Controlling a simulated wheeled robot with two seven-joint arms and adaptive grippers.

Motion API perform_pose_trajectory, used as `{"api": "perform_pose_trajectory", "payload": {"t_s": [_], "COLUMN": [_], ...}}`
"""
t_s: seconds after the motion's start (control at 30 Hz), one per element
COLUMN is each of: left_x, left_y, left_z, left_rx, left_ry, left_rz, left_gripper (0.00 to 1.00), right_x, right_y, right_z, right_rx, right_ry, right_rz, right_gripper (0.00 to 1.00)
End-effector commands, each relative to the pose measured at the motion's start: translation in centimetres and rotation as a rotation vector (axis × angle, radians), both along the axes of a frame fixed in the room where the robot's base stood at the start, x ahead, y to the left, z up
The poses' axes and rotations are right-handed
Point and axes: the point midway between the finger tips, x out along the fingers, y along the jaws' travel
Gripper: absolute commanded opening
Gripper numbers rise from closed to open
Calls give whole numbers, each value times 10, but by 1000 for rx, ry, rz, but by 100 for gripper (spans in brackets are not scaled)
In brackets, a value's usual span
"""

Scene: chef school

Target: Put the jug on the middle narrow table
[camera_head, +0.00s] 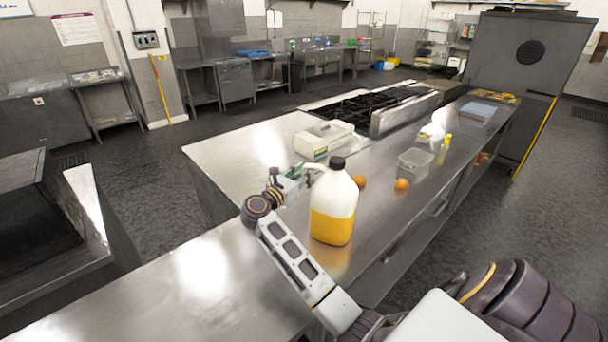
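The jug (334,208) is a translucent white bottle with a black cap and orange-yellow liquid in its lower half. It is upright at the long steel table (205,268) in the middle of the view; I cannot tell whether its base touches the top. My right gripper (298,180) is at the jug's left side, by its handle. Its fingertips are small and partly merge with the handle, so I cannot tell whether they are closed on it. My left gripper is not in view.
Two orange fruits (402,184) and a clear container (415,162) lie right of the jug. A white box (324,140) and a stove top (372,104) are behind it. The table's near left part is bare. Another steel unit (88,205) stands at left across an aisle.

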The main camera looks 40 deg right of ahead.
Motion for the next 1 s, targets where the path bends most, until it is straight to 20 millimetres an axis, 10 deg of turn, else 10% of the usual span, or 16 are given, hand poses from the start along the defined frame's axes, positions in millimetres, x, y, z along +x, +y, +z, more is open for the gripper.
{"api": "perform_pose_trajectory", "payload": {"t_s": [0.53,1.0], "left_x": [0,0], "left_y": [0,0], "left_z": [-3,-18], "left_rx": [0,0], "left_ry": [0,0], "left_rz": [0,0], "left_gripper": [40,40], "right_x": [-2,-17], "right_y": [8,58], "right_z": [1,-2], "right_rx": [-2,1], "right_ry": [-3,-3], "right_rz": [0,1], "right_gripper": [36,36]}}
